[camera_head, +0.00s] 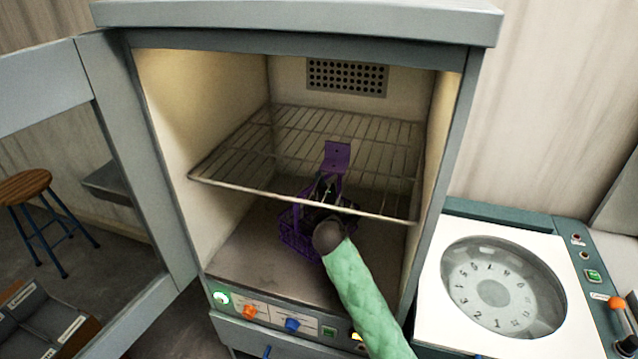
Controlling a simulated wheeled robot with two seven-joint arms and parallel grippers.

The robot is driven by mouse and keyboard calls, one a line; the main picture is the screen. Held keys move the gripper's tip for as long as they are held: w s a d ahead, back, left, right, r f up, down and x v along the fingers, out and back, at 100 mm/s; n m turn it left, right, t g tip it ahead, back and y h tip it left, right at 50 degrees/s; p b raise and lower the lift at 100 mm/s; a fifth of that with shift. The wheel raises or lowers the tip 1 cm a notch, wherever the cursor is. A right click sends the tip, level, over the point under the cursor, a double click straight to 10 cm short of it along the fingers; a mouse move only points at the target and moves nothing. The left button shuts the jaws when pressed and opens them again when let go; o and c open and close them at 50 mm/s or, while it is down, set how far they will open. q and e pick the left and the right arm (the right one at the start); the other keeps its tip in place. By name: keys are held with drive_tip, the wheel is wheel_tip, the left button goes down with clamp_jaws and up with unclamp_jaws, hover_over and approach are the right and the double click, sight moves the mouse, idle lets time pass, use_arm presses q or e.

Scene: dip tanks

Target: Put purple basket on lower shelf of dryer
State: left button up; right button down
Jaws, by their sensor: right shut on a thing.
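The dryer (458,120) stands open in front of me. Inside are a wire shelf (225,165) and, below it, a flat floor (240,258). The purple basket (298,236) is in the dryer opening, its mesh body lower than the wire shelf's front edge. Its purple upper plate (337,156) shows in front of the wires. My right gripper (326,192) is shut on the basket's upright part below that plate. My dark wrist and green-sleeved arm hide part of the basket. I cannot tell whether the basket touches the floor. My left gripper is out of view.
The dryer door (140,170) is swung open to the left, with a window in it. A control panel with knobs (292,324) runs below the opening. A machine with a round numbered dial (500,290) stands at right. A wooden stool (25,187) is at far left. The wire shelf is empty.

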drive_tip(key=c, duration=1.5)
unclamp_jaws()
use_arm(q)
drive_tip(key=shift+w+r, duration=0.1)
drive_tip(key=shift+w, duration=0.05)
use_arm(e)
drive_tip(key=shift+o, duration=0.2)
